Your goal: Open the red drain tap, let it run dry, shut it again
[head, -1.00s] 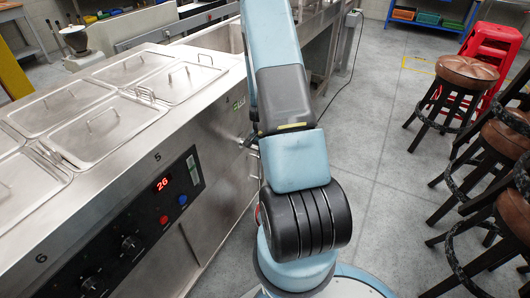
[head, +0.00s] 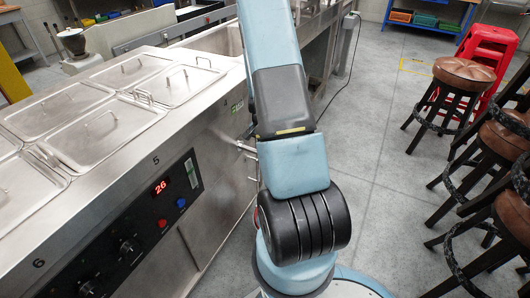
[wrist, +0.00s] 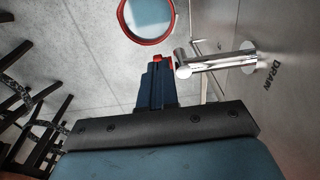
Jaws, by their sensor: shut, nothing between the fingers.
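In the wrist view, a chrome drain pipe (wrist: 214,61) comes out of a steel panel marked "DRAIN" and ends close beside my fingertips. A thin metal rod also shows behind it. My gripper (wrist: 163,64) is shut and empty, its dark blue fingers just left of the pipe's end. Small red patches show at the fingertips; I cannot tell whether they belong to the fingers or to a tap handle. In the head view, a bit of the chrome pipe (head: 244,147) shows left of my arm, by the counter's side. My gripper is hidden there behind my arm.
A steel counter (head: 75,220) with lidded pans, knobs and a display reading 26 fills the left. Stools (head: 463,72) crowd the right, with red stacked ones behind. The grey floor (head: 385,150) between is clear. A red-rimmed round thing (wrist: 169,37) shows above my fingers.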

